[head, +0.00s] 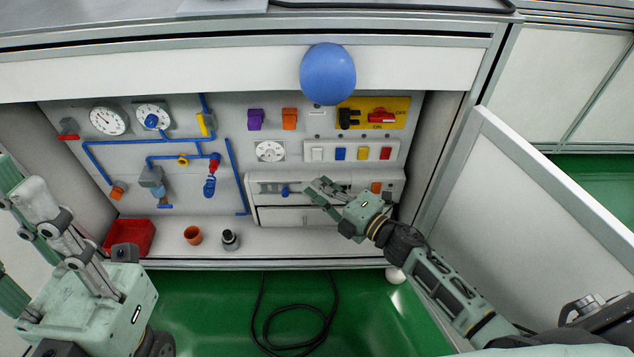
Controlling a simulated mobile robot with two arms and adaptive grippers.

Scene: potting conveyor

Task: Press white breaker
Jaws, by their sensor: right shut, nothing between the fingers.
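The white breaker (318,154) is at the left end of a row of coloured switches on the grey back panel, beside a blue one (340,153). My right gripper (318,190) is shut and empty, its fingers pointing up and left. In the picture its fingertips lie just below the white breaker, in front of the lower panel unit. A gap shows in the picture between the fingertips and the breaker; their depth is unclear. My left gripper (22,190) is at the left edge, far from the breaker, partly cut off; its jaw state is unclear.
Yellow (363,153) and red (386,153) switches continue the row. A yellow plate with a red rotary handle (381,115) is above. A blue ball (328,74) is at the cabinet's top edge. An open door (545,185) stands at right. A red bin (130,237) sits lower left.

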